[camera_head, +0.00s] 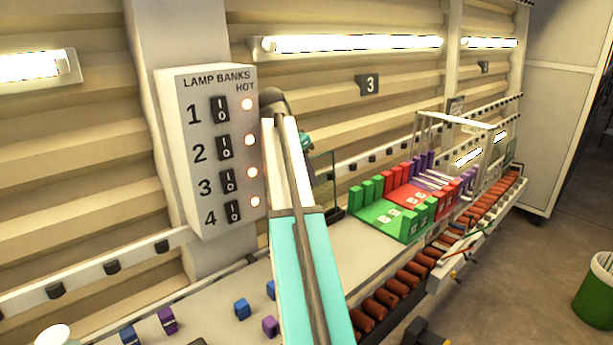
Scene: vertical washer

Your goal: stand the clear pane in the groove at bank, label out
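A clear pane (325,178) with a dark edge shows upright just right of my arm, partly hidden by it. A dark low block (336,213) is at its foot; I cannot tell whether the pane sits in a groove there or is held. No label can be read on it. My gripper (307,146) is mostly hidden behind my teal and white arm, close to the pane. Its fingers do not show clearly, so its opening and grip cannot be told.
A lamp banks switch box (212,150) with lit red lamps is on the wall at left. Green and red racks (392,214) stand on the bench at right, before a clear-sided frame (460,122). Small blue and purple blocks (167,320) lie at front left.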

